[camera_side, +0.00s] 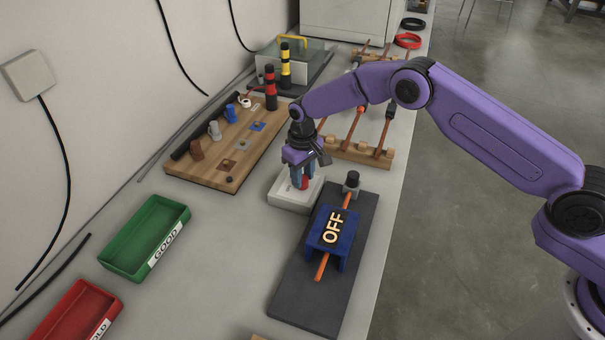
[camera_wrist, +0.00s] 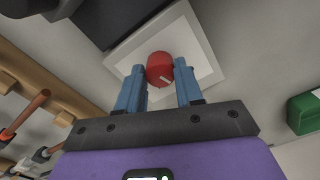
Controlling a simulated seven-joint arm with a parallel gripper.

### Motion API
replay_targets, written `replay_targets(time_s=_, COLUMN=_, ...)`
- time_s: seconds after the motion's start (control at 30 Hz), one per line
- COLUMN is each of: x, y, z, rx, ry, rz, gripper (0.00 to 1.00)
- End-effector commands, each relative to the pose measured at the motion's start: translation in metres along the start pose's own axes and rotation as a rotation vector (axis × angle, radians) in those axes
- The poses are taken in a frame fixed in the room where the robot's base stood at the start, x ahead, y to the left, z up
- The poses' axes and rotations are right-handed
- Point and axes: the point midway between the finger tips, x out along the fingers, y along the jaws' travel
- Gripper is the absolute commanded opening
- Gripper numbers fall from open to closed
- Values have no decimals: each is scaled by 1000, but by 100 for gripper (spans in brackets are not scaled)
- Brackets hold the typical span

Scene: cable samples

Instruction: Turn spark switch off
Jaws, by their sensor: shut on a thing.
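The spark switch is a red round knob (camera_wrist: 160,64) on a white square box (camera_side: 289,197). In the side view the box stands in the middle of the bench, left of a dark plate. My gripper (camera_wrist: 161,75) reaches down over the box, its two blue fingers on either side of the knob and shut on it. A short white line shows on the knob in the wrist view, pointing toward the right finger. In the side view the fingers partly hide the knob (camera_side: 305,183).
A blue stand with an OFF sign (camera_side: 333,228) holds an orange cable on the dark plate (camera_side: 305,300) close by. A wooden board (camera_side: 190,176) and rack (camera_side: 350,152) lie behind. A green GOOD tray (camera_side: 120,262) and red tray (camera_side: 60,312) are left.

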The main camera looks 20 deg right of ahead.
Motion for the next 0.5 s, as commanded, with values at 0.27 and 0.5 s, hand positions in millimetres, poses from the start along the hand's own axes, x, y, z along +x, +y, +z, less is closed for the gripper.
replay_targets(time_s=0.27, x=-1, y=0, z=-1, rx=-179, ry=3, rz=0, gripper=5)
replay_targets(time_s=0.5, x=-1, y=0, z=-1, rx=-261, ry=3, rz=0, gripper=5)
